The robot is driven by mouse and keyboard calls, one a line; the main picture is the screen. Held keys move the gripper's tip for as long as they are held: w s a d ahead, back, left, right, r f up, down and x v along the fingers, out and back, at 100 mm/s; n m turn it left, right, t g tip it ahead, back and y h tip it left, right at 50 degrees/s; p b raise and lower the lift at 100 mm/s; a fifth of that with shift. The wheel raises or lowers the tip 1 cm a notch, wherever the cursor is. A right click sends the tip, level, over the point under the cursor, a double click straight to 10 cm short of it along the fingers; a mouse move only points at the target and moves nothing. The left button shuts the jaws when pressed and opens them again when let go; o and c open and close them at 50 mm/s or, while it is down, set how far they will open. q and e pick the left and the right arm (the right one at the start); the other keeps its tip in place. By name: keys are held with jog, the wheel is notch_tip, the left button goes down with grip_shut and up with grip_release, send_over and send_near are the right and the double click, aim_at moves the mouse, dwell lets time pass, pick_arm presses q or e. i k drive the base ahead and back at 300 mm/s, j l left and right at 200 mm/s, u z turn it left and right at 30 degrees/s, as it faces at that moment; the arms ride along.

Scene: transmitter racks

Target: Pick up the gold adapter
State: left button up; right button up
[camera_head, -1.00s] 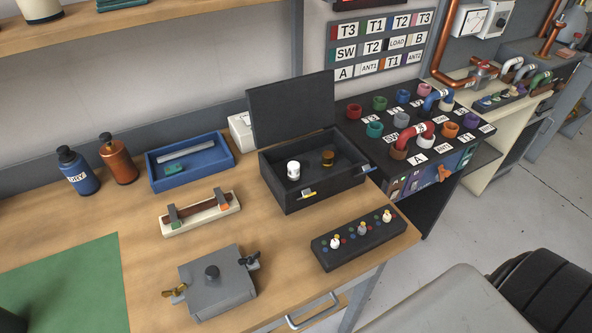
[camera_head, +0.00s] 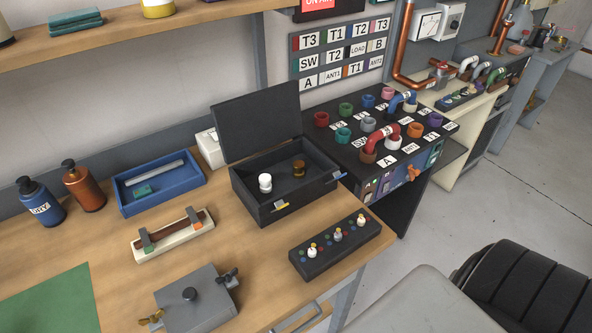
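A small gold-brown adapter (camera_head: 298,167) stands inside the open black case (camera_head: 262,212) on the wooden bench. A white adapter (camera_head: 265,182) stands to its left in the same case. The case lid (camera_head: 257,122) is raised at the back. Neither of my grippers shows in the head view.
A black panel with several knobs (camera_head: 334,249) lies in front of the case. A grey box with a knob (camera_head: 196,303), a cream holder (camera_head: 173,236) and a blue tray (camera_head: 160,205) stand to the left. A patch rack (camera_head: 377,160) with coloured sockets stands to the right.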

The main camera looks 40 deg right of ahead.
aim_at(298, 165)
jog(key=u, duration=0.35)
jog(key=l+u, duration=0.15)
jog(key=u, duration=0.5)
jog(key=k+l+u, duration=0.35)
jog(key=l, duration=0.2)
jog(key=k+l+u, duration=0.25)
jog(key=l+u, duration=0.15)
jog(key=l, duration=0.15)
jog(key=k+l+u, duration=0.35)
jog(key=k+l, duration=0.05)
